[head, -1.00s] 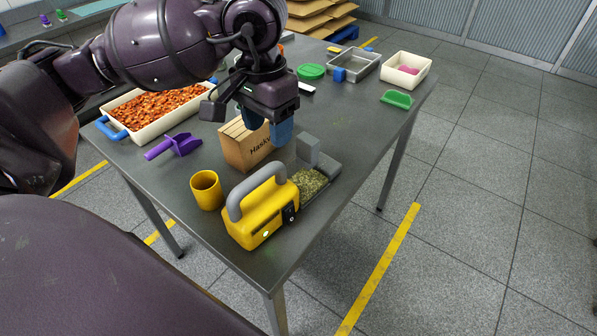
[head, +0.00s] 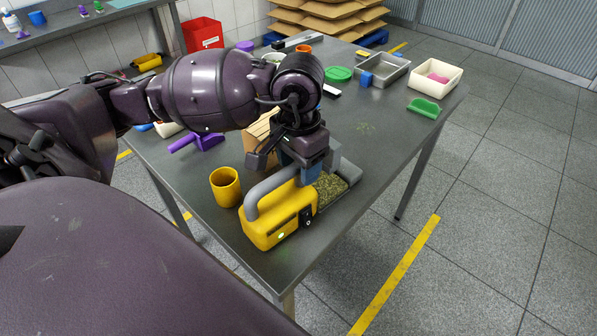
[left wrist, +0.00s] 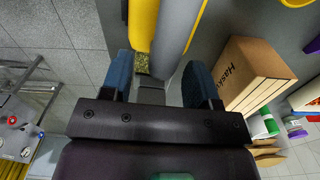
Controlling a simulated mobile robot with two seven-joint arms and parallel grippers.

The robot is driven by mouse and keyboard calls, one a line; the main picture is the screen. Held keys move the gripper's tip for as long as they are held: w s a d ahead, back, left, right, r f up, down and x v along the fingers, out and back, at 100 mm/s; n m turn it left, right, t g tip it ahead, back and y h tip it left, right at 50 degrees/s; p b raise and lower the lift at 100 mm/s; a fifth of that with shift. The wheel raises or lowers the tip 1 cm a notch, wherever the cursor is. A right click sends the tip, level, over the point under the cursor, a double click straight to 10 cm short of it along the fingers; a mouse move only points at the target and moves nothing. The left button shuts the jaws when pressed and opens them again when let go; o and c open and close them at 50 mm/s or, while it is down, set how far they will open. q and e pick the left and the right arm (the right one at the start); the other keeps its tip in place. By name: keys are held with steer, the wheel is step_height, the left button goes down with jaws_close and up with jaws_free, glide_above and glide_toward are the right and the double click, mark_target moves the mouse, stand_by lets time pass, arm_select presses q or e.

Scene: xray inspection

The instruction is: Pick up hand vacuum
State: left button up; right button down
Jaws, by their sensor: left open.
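The hand vacuum (head: 272,229) is a yellow block with a grey loop handle and a dark switch panel. It stands upright near the table's front corner. My left gripper (head: 301,174) is low at the far end of its handle, pointing down. It partly covers that end in the head view. In the left wrist view the open blue fingers (left wrist: 160,82) stand apart, and the grey handle (left wrist: 179,24) and yellow body run just beyond the gap between them. I see no grip on the handle; contact cannot be told. My right gripper is not in view.
A yellow cup (head: 225,188) stands left of the vacuum. A cardboard box (head: 259,140) is close behind the gripper. A purple scoop (head: 203,141) lies farther left. The table's right middle is clear.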

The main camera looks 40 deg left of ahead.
arm_select(q)
steer(key=shift+f, duration=0.75)
jaws_close()
steer(key=shift+r, duration=0.1)
stand_by(0.8)
